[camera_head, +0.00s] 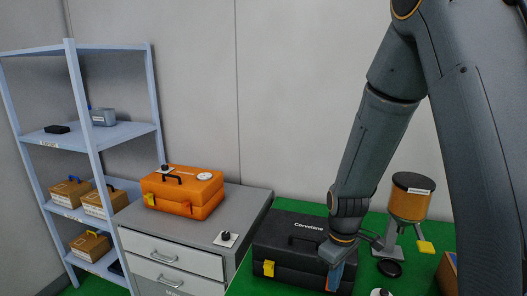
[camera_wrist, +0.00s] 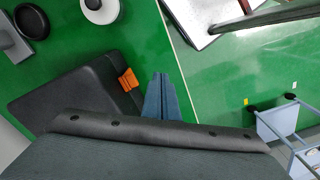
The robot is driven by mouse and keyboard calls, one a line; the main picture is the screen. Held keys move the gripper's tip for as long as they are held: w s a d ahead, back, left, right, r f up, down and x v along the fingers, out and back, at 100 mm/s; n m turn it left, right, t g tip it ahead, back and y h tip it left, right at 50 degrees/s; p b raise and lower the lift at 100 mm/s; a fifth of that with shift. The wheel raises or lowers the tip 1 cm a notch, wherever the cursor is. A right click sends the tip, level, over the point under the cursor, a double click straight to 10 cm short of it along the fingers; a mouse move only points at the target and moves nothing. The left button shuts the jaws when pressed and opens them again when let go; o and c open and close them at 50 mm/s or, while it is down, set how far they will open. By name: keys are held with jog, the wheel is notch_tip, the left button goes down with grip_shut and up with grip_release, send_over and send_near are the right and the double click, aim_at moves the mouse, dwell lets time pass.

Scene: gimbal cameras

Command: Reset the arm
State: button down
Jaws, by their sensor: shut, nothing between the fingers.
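My arm reaches down from the upper right in the head view. My gripper (camera_head: 336,277) points downward at the front right of a black case (camera_head: 288,262) labelled "Corvelane". In the wrist view my gripper (camera_wrist: 160,80) has its two blue-grey fingers pressed together with nothing between them. The black case (camera_wrist: 65,98) also shows there, left of the fingers, with an orange latch beside them. I cannot tell whether the fingers touch the case.
The case stands on a green surface (camera_head: 265,222). An orange-and-black device (camera_head: 409,204) stands right of my gripper. An orange toolbox (camera_head: 182,195) sits on a grey drawer cabinet (camera_head: 213,237). A blue-grey shelf (camera_head: 125,135) with boxes stands at the left.

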jog(key=s+r+m+t+b, duration=0.1)
jog(key=s+r+m+b, duration=0.1)
jog(key=s+m+b, duration=0.5)
jog(key=shift+s+d+r+m+b, duration=0.25)
jog(key=shift+s+r+m+b, duration=0.15)
jog(key=shift+s+m, duration=0.25)
jog(key=shift+w, duration=0.1)
dwell(0.4)
